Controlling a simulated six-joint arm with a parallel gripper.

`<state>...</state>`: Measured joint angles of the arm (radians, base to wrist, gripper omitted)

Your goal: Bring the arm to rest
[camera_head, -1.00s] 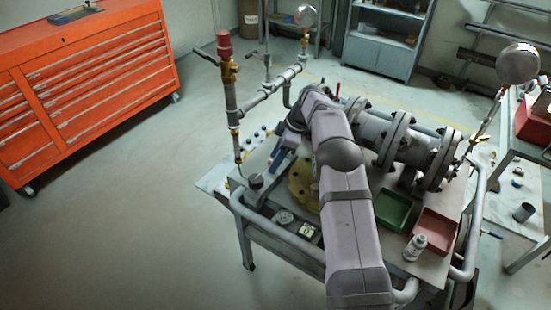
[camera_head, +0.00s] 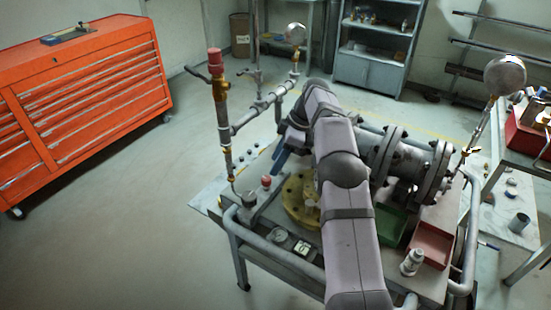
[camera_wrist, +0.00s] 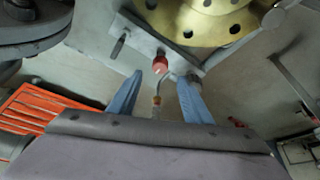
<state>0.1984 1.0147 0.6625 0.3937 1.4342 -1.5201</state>
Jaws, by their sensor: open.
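My gripper (camera_wrist: 161,80) is open, its two blue fingers apart and nothing visible held between them. A small red knob (camera_head: 266,182) stands on the bench below the fingers. A red cap, likely the same knob, shows just beyond the fingertips in the wrist view (camera_wrist: 161,62). A yellow drilled flange (camera_head: 293,205) lies to the right, partly hidden by my arm.
A vertical pipe with a red cap (camera_head: 215,62) rises left of the gripper. The grey flanged valve body (camera_head: 388,153) is close to the arm's right. Green (camera_head: 392,226) and red (camera_head: 431,246) trays and a white bottle (camera_head: 412,262) stand nearby. Floor left of the bench is clear.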

